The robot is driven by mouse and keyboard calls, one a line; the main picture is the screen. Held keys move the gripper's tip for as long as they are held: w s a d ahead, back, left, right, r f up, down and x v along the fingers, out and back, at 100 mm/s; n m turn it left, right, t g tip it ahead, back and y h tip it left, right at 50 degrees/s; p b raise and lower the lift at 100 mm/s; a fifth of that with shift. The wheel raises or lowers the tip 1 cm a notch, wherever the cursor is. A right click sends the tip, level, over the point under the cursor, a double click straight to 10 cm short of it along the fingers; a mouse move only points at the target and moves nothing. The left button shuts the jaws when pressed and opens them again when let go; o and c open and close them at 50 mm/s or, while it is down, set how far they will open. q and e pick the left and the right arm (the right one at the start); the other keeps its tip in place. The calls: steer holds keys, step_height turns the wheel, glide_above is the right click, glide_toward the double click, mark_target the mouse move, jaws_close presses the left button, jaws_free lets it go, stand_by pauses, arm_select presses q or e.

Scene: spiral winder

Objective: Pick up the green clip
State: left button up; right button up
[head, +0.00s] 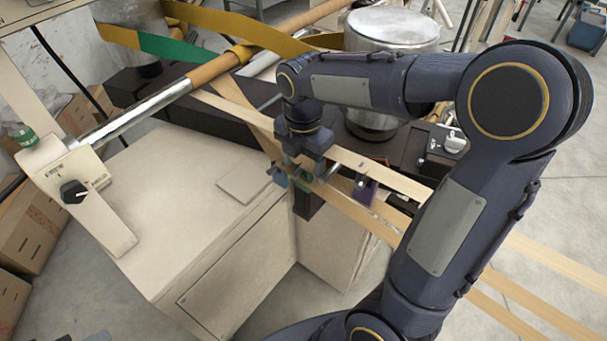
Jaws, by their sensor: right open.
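A small green-teal clip (279,177) shows at the upper edge of the beige cabinet, beside the tan strips. My right gripper (304,171) points down directly above and beside it, with its fingers apart. The fingers partly overlap the clip's surroundings, and I cannot tell whether they touch the clip. A purple clip (365,190) sits to the right of the gripper on the strips. My left gripper is not in view.
The beige cabinet (195,205) with a dark knob (73,191) stands at left. Long tan strips (545,260) run from the roller to the lower right. A metal drum (391,30) stands behind my right arm. Cardboard boxes (35,228) lie at the far left.

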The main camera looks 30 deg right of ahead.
steer(key=shift+f, duration=1.45)
steer(key=c, duration=1.1)
steer(key=shift+c, duration=0.2)
steer(key=shift+r, duration=0.15)
steer(key=shift+a+r+b, duration=0.2)
steer(key=shift+a+b, duration=0.05)
steer(key=shift+b, duration=0.05)
steer(key=s+a+b, duration=0.1)
steer(key=s+a, duration=0.2)
steer(key=a, duration=0.5)
steer(key=s+a+b, duration=0.1)
steer(key=s+a, duration=0.3)
steer(key=a, duration=0.4)
steer(key=shift+a+b, duration=0.15)
steer(key=shift+b, duration=0.25)
